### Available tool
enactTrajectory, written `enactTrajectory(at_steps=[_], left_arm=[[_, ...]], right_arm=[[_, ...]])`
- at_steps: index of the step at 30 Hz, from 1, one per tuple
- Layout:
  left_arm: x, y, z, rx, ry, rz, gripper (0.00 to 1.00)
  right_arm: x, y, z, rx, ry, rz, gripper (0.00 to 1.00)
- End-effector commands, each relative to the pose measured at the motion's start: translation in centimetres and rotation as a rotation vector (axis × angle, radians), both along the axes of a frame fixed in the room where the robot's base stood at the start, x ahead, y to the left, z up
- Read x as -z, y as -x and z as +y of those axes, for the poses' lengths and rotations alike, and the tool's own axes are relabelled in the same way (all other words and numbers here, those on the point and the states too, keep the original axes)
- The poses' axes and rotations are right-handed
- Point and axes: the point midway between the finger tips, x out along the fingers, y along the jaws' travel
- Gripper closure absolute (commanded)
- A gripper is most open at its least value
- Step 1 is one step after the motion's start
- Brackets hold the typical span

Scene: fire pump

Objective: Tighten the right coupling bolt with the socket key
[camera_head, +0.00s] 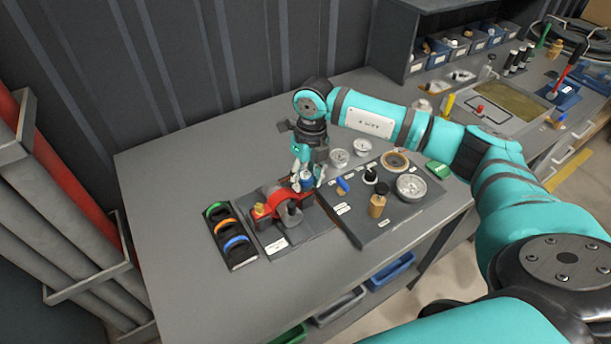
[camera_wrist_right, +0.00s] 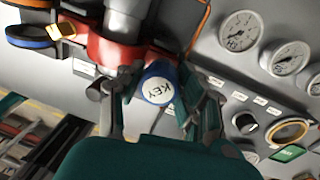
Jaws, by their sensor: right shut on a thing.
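The red coupling (camera_head: 272,204) sits on a dark base plate on the bench. A brass-coloured bolt (camera_head: 259,210) shows at its left side. My right gripper (camera_head: 306,181) points down over the coupling's right side. It is shut on the blue socket key (camera_head: 306,184), whose round top reads KEY in the wrist view (camera_wrist_right: 158,84). In the wrist view the key is between the two fingers, beside the red coupling (camera_wrist_right: 115,50). The right bolt is hidden under the key and fingers, so I cannot tell whether the key is seated. My left gripper is not in view.
A rack with green, orange and blue rings (camera_head: 231,241) lies left of the coupling. A dark panel (camera_head: 399,217) with knobs and a gauge (camera_head: 410,187) is to the right. Two more gauges (camera_head: 340,157) stand behind. The bench's left part is clear.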

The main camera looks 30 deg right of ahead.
Motion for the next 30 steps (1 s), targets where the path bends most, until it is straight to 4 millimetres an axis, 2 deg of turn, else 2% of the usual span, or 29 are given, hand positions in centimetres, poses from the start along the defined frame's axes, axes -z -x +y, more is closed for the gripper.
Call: enactTrajectory(at_steps=[3,13,22,30], left_arm=[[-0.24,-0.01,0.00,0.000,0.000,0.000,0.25],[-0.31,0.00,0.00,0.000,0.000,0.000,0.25],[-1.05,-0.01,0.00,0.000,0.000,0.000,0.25],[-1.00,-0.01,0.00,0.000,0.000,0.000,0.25]], right_arm=[[-0.09,0.01,0.00,0.098,0.000,0.000,0.97],[-0.09,0.00,0.00,0.139,0.000,-0.001,0.97],[-0.07,0.03,0.03,0.491,0.000,0.001,0.98],[-0.03,-0.01,0.02,0.511,0.000,0.000,0.98]])
